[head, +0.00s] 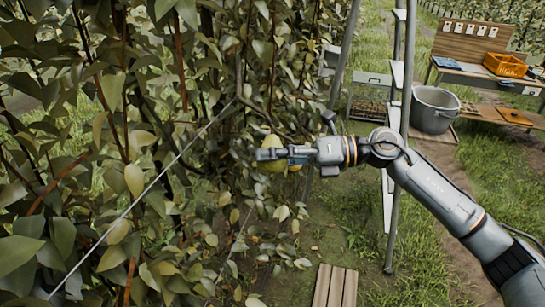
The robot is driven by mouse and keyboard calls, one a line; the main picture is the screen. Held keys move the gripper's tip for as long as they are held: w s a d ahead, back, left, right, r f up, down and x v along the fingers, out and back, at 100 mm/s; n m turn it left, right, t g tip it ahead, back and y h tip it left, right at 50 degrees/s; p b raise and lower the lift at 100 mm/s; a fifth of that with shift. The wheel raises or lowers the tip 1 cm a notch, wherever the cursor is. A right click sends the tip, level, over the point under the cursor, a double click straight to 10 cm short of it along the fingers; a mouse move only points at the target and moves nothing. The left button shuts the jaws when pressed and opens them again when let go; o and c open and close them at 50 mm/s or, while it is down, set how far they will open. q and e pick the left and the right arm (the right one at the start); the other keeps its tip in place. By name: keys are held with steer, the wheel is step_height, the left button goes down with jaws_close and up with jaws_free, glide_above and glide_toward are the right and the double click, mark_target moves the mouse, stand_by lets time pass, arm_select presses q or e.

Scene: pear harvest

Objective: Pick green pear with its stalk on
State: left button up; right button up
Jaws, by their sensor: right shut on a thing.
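My right gripper (285,154) reaches in from the right to the edge of the leafy pear row. It is shut on a yellow-green pear (272,142), whose top shows above the fingers and a little of it below. The fingers hide much of the pear. The stalk is too small and too close to the leaves to make out. I cannot tell whether the pear still hangs from a branch. My left gripper is not in view.
Dense foliage (60,230) with a taut wire fills the left. A ladder (392,150) stands behind my right arm. A metal pot (434,108) and a bench with an orange crate (505,65) are at the upper right. A wooden slatted board (335,287) lies on the grass.

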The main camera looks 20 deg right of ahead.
steer(key=shift+s, duration=0.1)
steer(key=shift+s+a+f+b, duration=0.15)
steer(key=shift+s+a+b, duration=0.1)
steer(key=shift+s, duration=0.55)
steer(key=shift+s+a+f+b, duration=0.15)
steer(key=shift+s+a+b, duration=0.05)
steer(key=shift+s, duration=0.55)
steer(key=shift+s+a+f+b, duration=0.15)
steer(key=shift+s+a+b, duration=0.1)
steer(key=shift+s, duration=0.55)
steer(key=s+a+n+t+b, duration=0.1)
steer(key=s+a+n+b, duration=0.1)
steer(key=s+n+b, duration=0.6)
steer(key=b, duration=0.6)
steer(key=shift+s+a+n+t+b, duration=0.25)
steer(key=shift+s+n+t+b, duration=0.05)
steer(key=shift+n, duration=0.1)
